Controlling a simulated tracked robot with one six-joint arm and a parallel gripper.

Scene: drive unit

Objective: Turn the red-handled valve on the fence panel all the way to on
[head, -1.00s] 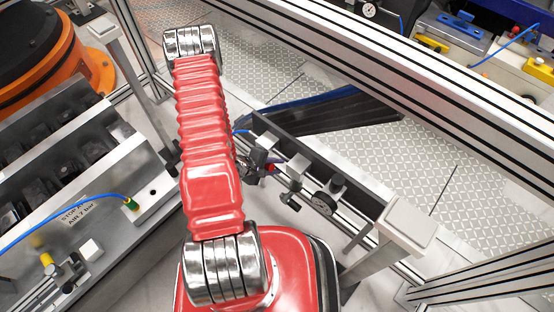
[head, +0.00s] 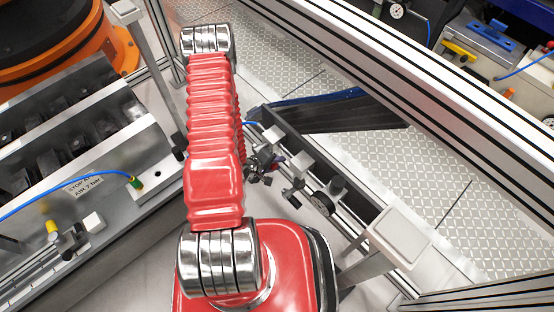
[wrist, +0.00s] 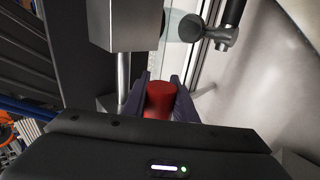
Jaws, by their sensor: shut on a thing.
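In the wrist view my gripper (wrist: 160,98) is shut on the red handle (wrist: 160,95) of the valve, with one dark finger on each side of it. The rounded end of the handle shows between the fingers; the rest is hidden by the gripper body. In the head view my gripper (head: 262,165) is small and dark beside my red arm, at the fence panel (head: 345,195). The valve handle is mostly hidden there, and I cannot tell its angle.
A post with a square cap (head: 398,232) stands nearer. A metal machine (head: 110,150) with a blue hose is at the left. Aluminium fence rails (head: 400,90) cross the right.

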